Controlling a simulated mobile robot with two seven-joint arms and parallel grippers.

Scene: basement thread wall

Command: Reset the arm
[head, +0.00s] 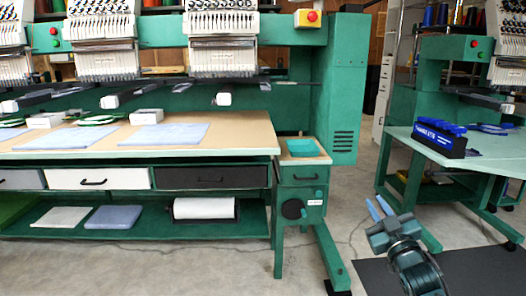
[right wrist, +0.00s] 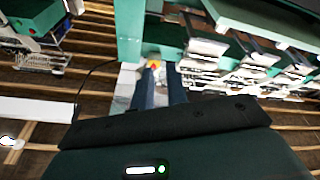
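My right gripper (head: 379,207) is in the lower right of the head view, raised in front of the gap between the two green machine tables. Its two blue fingers point up and to the left. In the right wrist view the fingers (right wrist: 159,88) stand apart with nothing held between them; the machines behind show through the gap. My right gripper touches nothing that I can see. My left gripper and left arm are not in the head view.
A long worktable (head: 240,133) with blue folded cloths (head: 169,136) and drawers stands at left. A green side stand (head: 302,180) with a teal tray ends it. Another table (head: 480,165) carries a dark blue box (head: 440,138) at right. Bare floor lies between.

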